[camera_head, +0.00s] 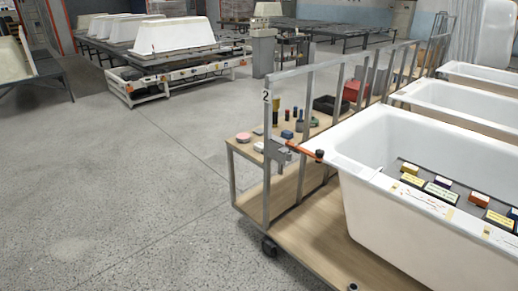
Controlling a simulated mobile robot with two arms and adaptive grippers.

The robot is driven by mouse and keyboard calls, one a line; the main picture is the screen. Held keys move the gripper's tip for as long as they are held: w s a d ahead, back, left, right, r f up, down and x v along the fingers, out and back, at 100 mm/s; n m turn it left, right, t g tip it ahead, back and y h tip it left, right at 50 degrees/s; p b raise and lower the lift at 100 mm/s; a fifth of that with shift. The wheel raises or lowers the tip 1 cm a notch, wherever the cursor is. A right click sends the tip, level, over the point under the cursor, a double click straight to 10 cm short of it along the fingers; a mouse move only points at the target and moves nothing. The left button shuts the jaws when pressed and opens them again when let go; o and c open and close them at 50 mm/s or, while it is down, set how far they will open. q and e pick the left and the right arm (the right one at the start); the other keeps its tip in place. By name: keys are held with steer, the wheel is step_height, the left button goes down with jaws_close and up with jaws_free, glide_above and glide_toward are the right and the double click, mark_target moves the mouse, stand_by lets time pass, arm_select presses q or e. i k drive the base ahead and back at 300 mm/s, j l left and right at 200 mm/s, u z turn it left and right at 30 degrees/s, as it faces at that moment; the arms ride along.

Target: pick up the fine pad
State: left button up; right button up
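Neither of my grippers is in view. I cannot tell which thing is the fine pad, because the labels are too small to read. A dark board (461,199) lies across the near white bathtub (400,226). On it are a yellow block (410,168), a purple-and-white block (444,182), a red-topped block (480,199) and a blue-and-orange block (499,220), with pale label cards in front. A pink round pad (244,137) and a blue piece (287,134) lie on the wooden cart shelf (268,166).
A grey metal rail frame (267,160) marked 2 stands along the cart, with an orange-handled tool (304,151) at its corner. Small bottles, a dark tray (331,105) and a red bin (355,91) sit behind it. More tubs stand beyond. The concrete floor (120,190) at left is clear.

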mark_target(258, 147)
steer(key=i+j, duration=0.1)
steer(key=i, duration=1.05)
steer(key=j+z, duration=0.05)
